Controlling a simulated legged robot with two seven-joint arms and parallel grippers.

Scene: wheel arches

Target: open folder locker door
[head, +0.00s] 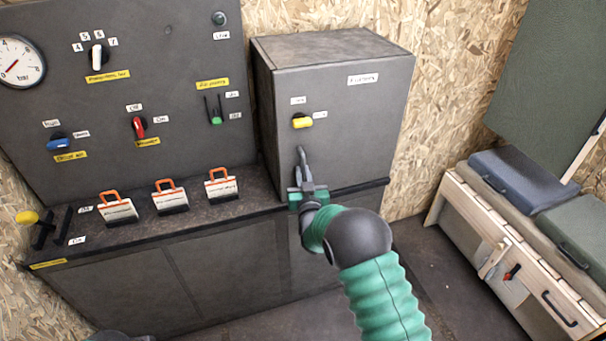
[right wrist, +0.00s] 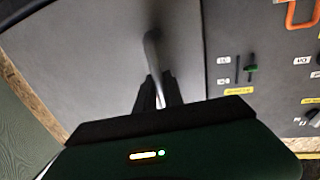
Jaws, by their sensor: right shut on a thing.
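The folder locker (head: 345,110) is a dark grey box standing on the right end of the counter. Its front door looks shut. A yellow knob (head: 302,121) sits on the upper left of the door. A grey curved handle (head: 301,157) is below the knob, near the door's left edge. My right gripper (head: 307,187) is at the lower end of this handle. In the right wrist view the fingers (right wrist: 158,92) are shut on the handle (right wrist: 152,50), which stands up between them. Only a dark bit of my left arm shows at the bottom left; its gripper is not visible.
Several padlock-like tags with orange shackles (head: 164,196) stand on the counter left of the locker. A grey control panel (head: 180,60) with knobs and a gauge is behind them. A wooden bench (head: 510,255) with cases is at the right. Floor between is clear.

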